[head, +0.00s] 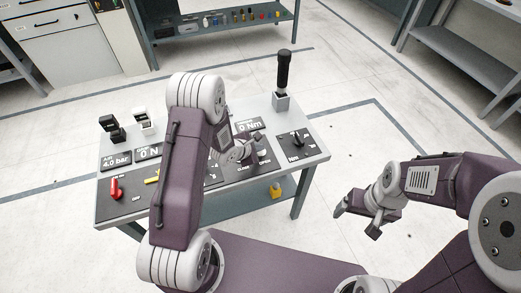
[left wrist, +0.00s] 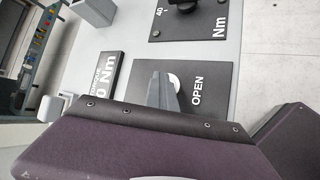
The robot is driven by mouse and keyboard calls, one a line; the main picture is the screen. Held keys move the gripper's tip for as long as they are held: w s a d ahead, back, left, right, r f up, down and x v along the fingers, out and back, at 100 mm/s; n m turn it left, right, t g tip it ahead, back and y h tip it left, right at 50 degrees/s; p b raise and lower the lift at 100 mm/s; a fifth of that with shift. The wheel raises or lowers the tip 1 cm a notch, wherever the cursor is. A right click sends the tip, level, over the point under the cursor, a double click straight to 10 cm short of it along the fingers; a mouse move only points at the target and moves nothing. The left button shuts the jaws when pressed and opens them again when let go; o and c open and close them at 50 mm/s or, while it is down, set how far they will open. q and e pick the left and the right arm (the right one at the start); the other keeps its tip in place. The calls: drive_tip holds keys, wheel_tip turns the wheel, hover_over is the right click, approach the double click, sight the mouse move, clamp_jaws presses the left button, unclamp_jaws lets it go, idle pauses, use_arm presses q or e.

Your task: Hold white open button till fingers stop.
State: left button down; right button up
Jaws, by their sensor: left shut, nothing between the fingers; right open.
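The white open button (left wrist: 174,81) shows in the left wrist view as a pale round top on a black panel (left wrist: 215,90) marked OPEN. A grey fingertip of my left gripper (left wrist: 161,93) covers part of it. In the head view my left gripper (head: 246,150) is shut and empty at the right part of the control table, beside the OPEN label. I cannot tell whether the fingertip presses the button or only lies over it. My right gripper (head: 358,216) is open and empty, off the table's right side. The fingers that the button works are not identifiable.
The table (head: 315,152) also carries a red lever (head: 116,188), a yellow lever (head: 152,179), a black Nm knob (head: 296,137) and an upright black-handled tool (head: 283,72). Small displays stand along its back.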

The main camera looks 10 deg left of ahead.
sight(259, 153)
idle(0.8)
use_arm(q)
drive_tip(key=shift+r+p, duration=0.9)
drive_tip(key=shift+p, duration=0.25)
wheel_tip(259, 153, up, 5)
drive_tip(key=p, duration=0.5)
drive_tip(key=shift+p, duration=0.3)
